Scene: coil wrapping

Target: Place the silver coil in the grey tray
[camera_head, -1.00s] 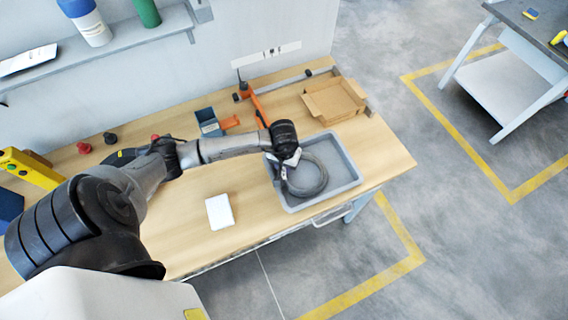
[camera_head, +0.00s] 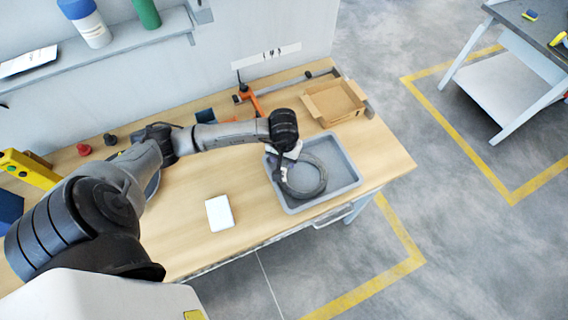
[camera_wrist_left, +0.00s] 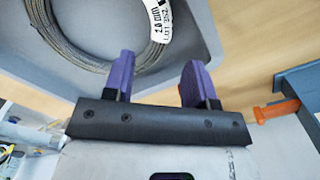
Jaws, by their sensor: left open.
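The silver coil (camera_head: 322,184) is a ring of wound wire lying in the grey tray (camera_head: 348,186) at the right end of the bench. In the left wrist view the coil (camera_wrist_left: 66,49) lies at the top left and bears a white printed label. My left gripper (camera_wrist_left: 160,62) is open. Its two purple fingers are apart with nothing clamped between them, and the left finger overlaps the coil's edge in the picture. In the head view the wrist hides the tray's back left part. My right gripper is not in view.
An open cardboard box (camera_head: 334,101) stands behind the tray. An orange clamp (camera_head: 256,104) and a blue bin (camera_head: 205,115), partly hidden by my arm, stand at the back. A white card (camera_head: 219,213) lies on clear wood left of the tray.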

